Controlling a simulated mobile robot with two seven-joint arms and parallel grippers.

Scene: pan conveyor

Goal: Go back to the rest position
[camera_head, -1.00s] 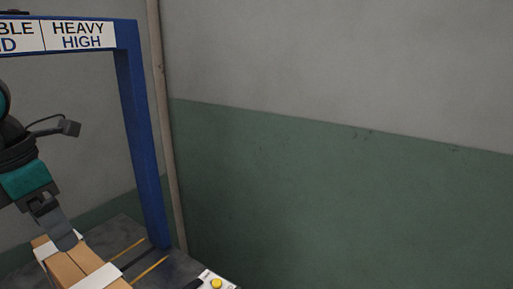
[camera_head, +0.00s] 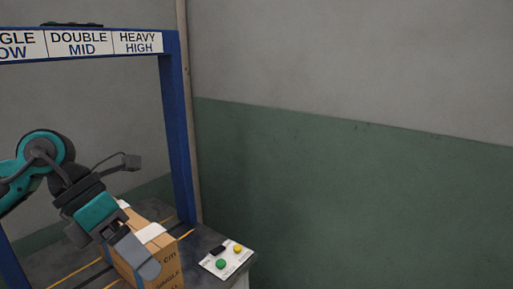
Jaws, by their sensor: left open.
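My left gripper (camera_head: 137,251) comes in from the left on its teal and dark grey arm and points down to the right. It is open. Its grey finger overlaps the near top edge of a cardboard box (camera_head: 169,262) in the picture; I cannot tell whether they touch. The box stands on the dark table surface, with white tape on top and printed letters on its side. My right gripper is not in view.
A blue frame (camera_head: 180,130) stands over the table, with a sign (camera_head: 80,43) reading "DOUBLE MID" and "HEAVY HIGH". A white panel (camera_head: 229,258) with green, yellow and black buttons lies at the table's right corner. A grey and green wall (camera_head: 350,190) fills the right side.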

